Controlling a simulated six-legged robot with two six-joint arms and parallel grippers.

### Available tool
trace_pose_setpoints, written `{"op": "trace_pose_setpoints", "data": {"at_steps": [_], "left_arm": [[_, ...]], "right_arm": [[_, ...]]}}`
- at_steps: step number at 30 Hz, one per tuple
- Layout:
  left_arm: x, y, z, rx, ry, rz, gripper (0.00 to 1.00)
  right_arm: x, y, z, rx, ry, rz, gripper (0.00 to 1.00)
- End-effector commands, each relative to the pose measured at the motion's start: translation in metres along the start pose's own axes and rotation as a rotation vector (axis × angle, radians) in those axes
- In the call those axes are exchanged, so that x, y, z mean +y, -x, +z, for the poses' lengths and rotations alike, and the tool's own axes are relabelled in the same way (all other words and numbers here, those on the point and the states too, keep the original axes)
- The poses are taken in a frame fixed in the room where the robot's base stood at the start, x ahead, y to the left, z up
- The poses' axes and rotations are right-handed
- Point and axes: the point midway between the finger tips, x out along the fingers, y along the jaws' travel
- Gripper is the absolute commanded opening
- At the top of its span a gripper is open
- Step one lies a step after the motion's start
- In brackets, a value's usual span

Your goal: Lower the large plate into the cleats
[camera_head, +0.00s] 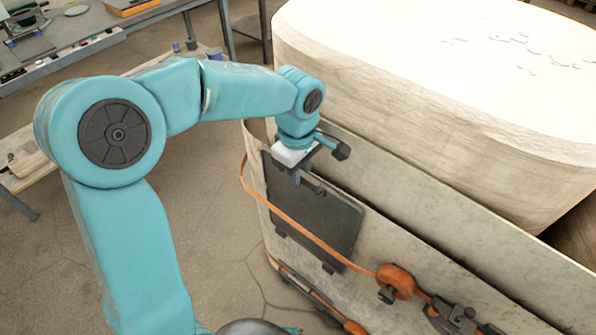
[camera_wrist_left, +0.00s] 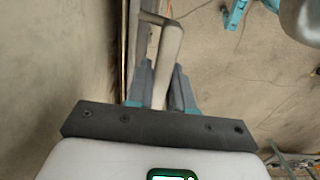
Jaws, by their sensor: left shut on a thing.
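The large plate (camera_head: 330,222) is a dark, flat square panel, upright close against the outer wall of a pale metal bin. Small dark cleats (camera_head: 328,268) show at its lower edge, with another near its lower left corner; I cannot tell whether the plate sits in them. My left gripper (camera_head: 297,176) reaches down to the plate's upper edge and is shut on it. In the left wrist view the two fingers (camera_wrist_left: 160,95) close around a pale narrow bar (camera_wrist_left: 170,50) that seems part of the plate. My right gripper is not in view.
The pale metal bin (camera_head: 430,215) holds a big wooden block (camera_head: 430,110). An orange strap (camera_head: 310,230) crosses in front of the plate to an orange round fitting (camera_head: 396,280). A grey workbench (camera_head: 90,40) stands back left.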

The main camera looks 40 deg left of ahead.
Motion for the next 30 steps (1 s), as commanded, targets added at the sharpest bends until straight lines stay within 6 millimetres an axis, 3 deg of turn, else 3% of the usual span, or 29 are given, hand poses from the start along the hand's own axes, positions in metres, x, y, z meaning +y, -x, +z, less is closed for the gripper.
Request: {"op": "trace_pose_setpoints", "data": {"at_steps": [13,14,16,25,30], "left_arm": [[0.001,-0.002,0.0,0.001,0.001,0.006,0.0],[0.001,-0.001,0.0,0.001,0.001,0.006,0.31],[0.001,-0.002,0.0,0.0,0.001,0.006,0.51],[-0.001,-0.004,0.0,0.0,-0.001,-0.004,0.51],[0.0,0.018,0.0,0.0,0.001,0.002,0.51]], "right_arm": [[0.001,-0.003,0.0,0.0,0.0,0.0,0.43],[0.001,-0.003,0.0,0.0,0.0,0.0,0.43],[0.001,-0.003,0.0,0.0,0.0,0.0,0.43],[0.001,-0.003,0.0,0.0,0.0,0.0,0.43],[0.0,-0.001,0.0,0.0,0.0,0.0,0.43]]}}
